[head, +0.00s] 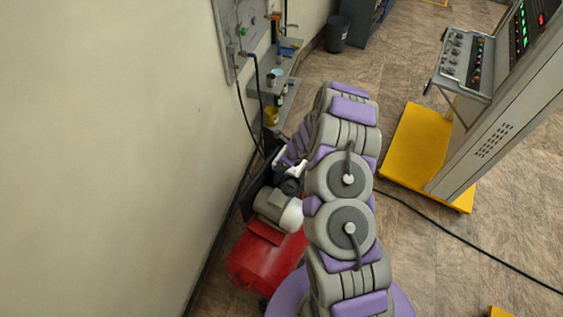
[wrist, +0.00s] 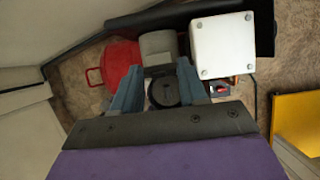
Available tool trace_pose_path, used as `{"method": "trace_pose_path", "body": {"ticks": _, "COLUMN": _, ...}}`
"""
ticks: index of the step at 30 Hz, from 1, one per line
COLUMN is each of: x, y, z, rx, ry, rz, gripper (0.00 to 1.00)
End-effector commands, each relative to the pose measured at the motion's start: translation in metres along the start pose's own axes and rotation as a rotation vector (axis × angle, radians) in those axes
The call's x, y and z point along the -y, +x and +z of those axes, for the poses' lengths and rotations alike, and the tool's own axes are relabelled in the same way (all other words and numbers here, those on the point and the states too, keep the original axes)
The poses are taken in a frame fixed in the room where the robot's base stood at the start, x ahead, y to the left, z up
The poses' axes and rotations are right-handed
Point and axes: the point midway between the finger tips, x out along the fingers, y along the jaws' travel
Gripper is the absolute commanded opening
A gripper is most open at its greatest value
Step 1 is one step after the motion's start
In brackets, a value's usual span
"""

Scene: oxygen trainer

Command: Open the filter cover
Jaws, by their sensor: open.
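A round black cover (wrist: 164,92), which looks like the filter cover, shows between my gripper's fingers in the wrist view. My gripper (wrist: 160,64) is open, with one blue-grey finger on each side of the cover. I cannot tell whether the fingers touch it or are still above it. A dark round part (head: 291,187) shows beside the grey motor in the head view and may be the same cover. My arm hides much of this area there, and my fingertips cannot be made out.
A red tank (head: 262,262) and grey motor (head: 275,207) stand by the wall. A white box (wrist: 222,45) is close to the right finger. A control console on a yellow base (head: 415,150) stands right. A black cable (head: 450,240) crosses the floor.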

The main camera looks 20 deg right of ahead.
Motion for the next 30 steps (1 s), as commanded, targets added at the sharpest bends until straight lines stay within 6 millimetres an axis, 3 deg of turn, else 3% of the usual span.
{"method": "trace_pose_path", "body": {"ticks": 11, "x": 0.000, "y": -0.012, "z": 0.000, "rx": 0.001, "ry": 0.001, "rz": 0.001, "gripper": 0.43}}
{"method": "trace_pose_path", "body": {"ticks": 30, "x": 0.002, "y": -0.119, "z": -0.001, "rx": -0.003, "ry": 0.000, "rz": -0.003, "gripper": 0.43}}
